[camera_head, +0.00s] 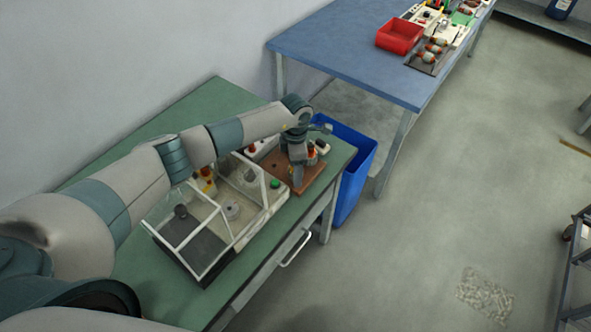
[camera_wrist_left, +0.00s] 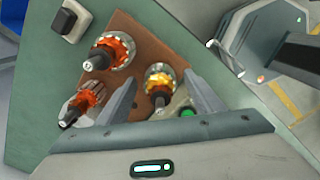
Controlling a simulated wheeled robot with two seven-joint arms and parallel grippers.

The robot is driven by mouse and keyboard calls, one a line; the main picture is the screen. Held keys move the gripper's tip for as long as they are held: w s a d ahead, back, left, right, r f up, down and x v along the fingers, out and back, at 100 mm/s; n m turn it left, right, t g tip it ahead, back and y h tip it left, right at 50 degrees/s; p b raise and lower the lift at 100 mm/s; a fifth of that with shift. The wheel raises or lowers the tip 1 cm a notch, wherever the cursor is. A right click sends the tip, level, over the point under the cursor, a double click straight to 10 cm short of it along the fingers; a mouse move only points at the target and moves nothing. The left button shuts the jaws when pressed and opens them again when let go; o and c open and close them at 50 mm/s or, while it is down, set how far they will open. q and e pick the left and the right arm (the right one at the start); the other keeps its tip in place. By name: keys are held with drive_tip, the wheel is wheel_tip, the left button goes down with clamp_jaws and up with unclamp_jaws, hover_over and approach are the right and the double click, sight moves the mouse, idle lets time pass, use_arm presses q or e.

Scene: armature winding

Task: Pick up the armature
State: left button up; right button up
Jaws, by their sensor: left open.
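Several armatures with orange-red windings and metal shafts stand on a brown board at the right end of the green table. In the left wrist view, one armature with a yellow-orange winding (camera_wrist_left: 160,76) stands between the fingers of my left gripper (camera_wrist_left: 160,84). The fingers are open, one on each side of it, with gaps showing. Two more armatures (camera_wrist_left: 115,48) (camera_wrist_left: 88,97) stand to the left on the brown board (camera_wrist_left: 140,30). In the head view my left gripper (camera_head: 297,178) points down over the board (camera_head: 311,176) and hides part of it. My right gripper is out of view.
A winding machine with a clear cover (camera_head: 215,220) stands beside the board on the green table (camera_head: 215,97). A blue bin (camera_head: 357,170) stands past the table's right end. A blue table (camera_head: 345,50) behind holds a red tray (camera_head: 400,36) and more armatures.

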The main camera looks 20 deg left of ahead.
use_arm(q)
drive_tip(key=c, duration=1.4)
drive_tip(key=shift+c, duration=0.2)
drive_tip(key=shift+r, duration=0.15)
drive_tip(key=shift+r+b, duration=0.75)
drive_tip(key=shift+r, duration=0.05)
drive_tip(key=shift+d+r+b, duration=0.2)
drive_tip(key=shift+r+b, duration=0.25)
drive_tip(key=shift+r, duration=0.15)
drive_tip(key=shift+d+r+b, duration=0.2)
drive_tip(key=shift+r+b, duration=0.25)
drive_tip(key=shift+r, duration=0.1)
drive_tip(key=s+d+r+b, duration=0.1)
drive_tip(key=d+r+b, duration=0.4)
drive_tip(key=d, duration=0.5)
drive_tip(key=shift+s+d+r, duration=0.4)
drive_tip(key=shift+r, duration=0.55)
